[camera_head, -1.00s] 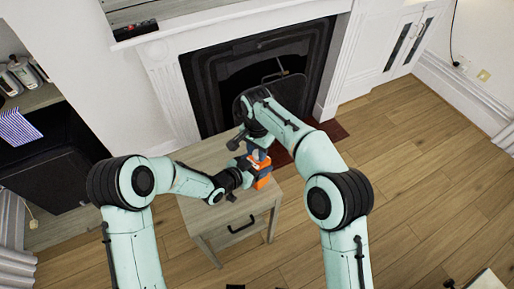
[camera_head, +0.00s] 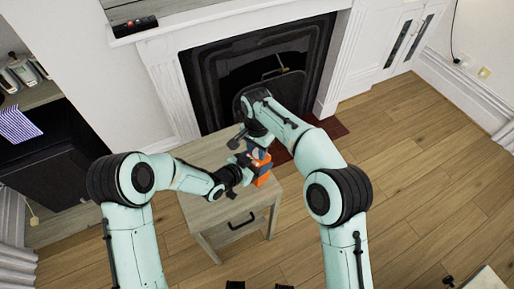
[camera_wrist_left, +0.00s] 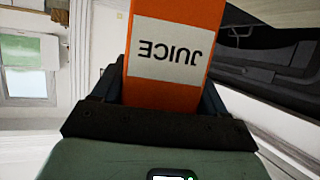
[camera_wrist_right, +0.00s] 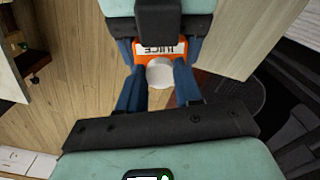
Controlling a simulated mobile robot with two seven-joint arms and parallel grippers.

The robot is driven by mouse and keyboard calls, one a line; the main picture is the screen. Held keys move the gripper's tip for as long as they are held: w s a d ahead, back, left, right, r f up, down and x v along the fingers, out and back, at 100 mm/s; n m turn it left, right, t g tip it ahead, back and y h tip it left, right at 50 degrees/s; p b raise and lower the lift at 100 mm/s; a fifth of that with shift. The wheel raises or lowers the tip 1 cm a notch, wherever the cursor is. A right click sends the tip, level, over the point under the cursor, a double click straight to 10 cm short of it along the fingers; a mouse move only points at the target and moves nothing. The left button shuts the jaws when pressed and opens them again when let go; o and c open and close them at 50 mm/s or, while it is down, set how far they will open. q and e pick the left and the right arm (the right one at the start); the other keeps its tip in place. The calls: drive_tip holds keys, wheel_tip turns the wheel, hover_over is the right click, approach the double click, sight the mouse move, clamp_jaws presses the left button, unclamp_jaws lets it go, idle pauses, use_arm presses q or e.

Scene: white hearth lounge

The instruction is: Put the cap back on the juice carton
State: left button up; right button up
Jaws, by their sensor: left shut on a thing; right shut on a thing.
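The orange juice carton (camera_head: 263,180) stands at the right side of the small wooden table. Its white JUICE label shows upside down in the left wrist view (camera_wrist_left: 168,48). My left gripper (camera_head: 246,170) is shut on the carton's sides and partly hides it. My right gripper (camera_head: 258,149) points down over the carton's top. It is shut on the round white cap (camera_wrist_right: 160,72), seen between its fingers in the right wrist view. The orange carton top (camera_wrist_right: 158,48) shows right beside the cap there. I cannot tell whether the cap touches the spout, which is hidden.
The wooden table (camera_head: 208,213) has a drawer with a black handle, and its left part is bare. A dark fireplace (camera_head: 255,75) stands behind it. A shelf with several bottles (camera_head: 22,72) is at the left.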

use_arm(q)
drive_tip(key=shift+r, duration=0.1)
use_arm(e)
drive_tip(key=shift+f, duration=0.2)
use_arm(q)
clamp_jaws()
use_arm(e)
drive_tip(key=m, duration=0.6)
drive_tip(key=shift+w+a+m, duration=0.1)
drive_tip(key=shift+a+m, duration=0.05)
drive_tip(key=shift+m, duration=0.15)
drive_tip(key=m, duration=0.5)
drive_tip(key=shift+w, duration=0.1)
drive_tip(key=m, duration=0.7)
drive_tip(key=shift+w, duration=0.15)
drive_tip(key=m, duration=0.5)
drive_tip(key=shift+w, duration=0.1)
drive_tip(key=o, duration=1)
